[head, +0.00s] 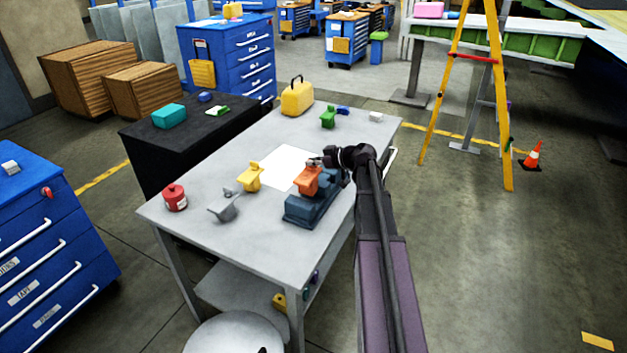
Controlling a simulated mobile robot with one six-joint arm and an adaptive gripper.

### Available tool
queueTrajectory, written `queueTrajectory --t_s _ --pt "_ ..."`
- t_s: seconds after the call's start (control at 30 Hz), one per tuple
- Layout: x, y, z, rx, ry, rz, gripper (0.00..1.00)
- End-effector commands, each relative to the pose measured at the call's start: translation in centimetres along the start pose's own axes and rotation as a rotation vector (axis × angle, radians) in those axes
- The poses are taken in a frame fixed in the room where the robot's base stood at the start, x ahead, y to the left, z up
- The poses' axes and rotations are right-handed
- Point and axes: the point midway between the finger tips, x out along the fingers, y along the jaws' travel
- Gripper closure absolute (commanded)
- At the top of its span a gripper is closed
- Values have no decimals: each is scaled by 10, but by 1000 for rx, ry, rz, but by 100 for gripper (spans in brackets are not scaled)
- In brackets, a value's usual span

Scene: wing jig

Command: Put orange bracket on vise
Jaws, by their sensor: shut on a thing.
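In the head view, the orange bracket (306,181) is at my gripper (316,164), which is shut on it. The bracket is over the dark blue-grey vise (307,213), toward its upper side in the picture. I cannot tell whether the bracket touches the vise or hangs just above it. The vise stands near the right edge of the grey table (180,238). My fingertips are small in this view and partly hidden by the wrist.
A yellow bracket (250,176), a grey bracket (224,206) and a red can (175,197) stand left of the vise. A white sheet (277,163) lies behind. A green part (328,117) and yellow case (297,97) stand at the back. A round stool (235,335) is in front.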

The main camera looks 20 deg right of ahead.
Motion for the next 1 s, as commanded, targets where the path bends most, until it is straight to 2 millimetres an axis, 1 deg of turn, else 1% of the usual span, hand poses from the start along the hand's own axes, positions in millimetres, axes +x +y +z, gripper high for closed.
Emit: queueTrajectory --t_s 0.03,0.1,0.53,0.67,1.0 --pt "2 0 6 1 1 0 100" --pt "3 0 8 1 1 0 100" --pt "3 1 9 1 1 1 100" --pt "4 1 12 1 1 1 100" --pt "14 1 37 2 1 2 100"
